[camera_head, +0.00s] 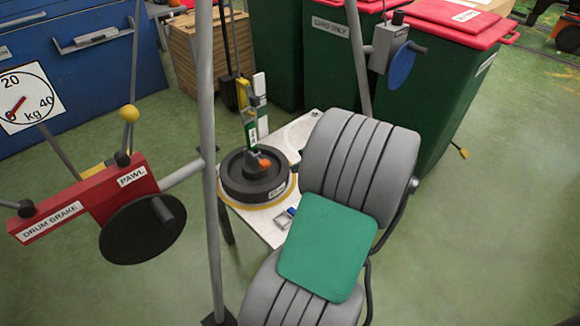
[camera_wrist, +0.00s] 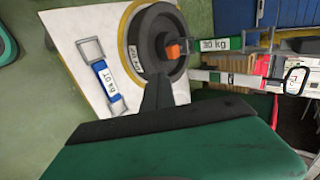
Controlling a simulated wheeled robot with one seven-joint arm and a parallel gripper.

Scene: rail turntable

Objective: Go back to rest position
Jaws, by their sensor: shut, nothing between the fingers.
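My gripper (camera_wrist: 158,82) shows in the wrist view as a dark, narrow shape above the green body at the bottom edge. Its fingers are together with nothing between them. In that view it overlaps the near edge of the black round disc (camera_wrist: 145,45); I cannot tell how far apart they are. I cannot make out my gripper in the head view. There the black disc (camera_head: 238,190) sits on a white table, with an orange piece (camera_head: 265,163) on it.
A green-labelled 30 kg weight (camera_wrist: 222,45) reaches the disc; a blue-labelled weight (camera_wrist: 108,85) lies on the white table (camera_head: 262,229). A grey post (camera_head: 207,120) and a red drum-brake panel (camera_head: 90,207) stand at left. Green bins (camera_head: 335,75) stand behind. Floor at right is clear.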

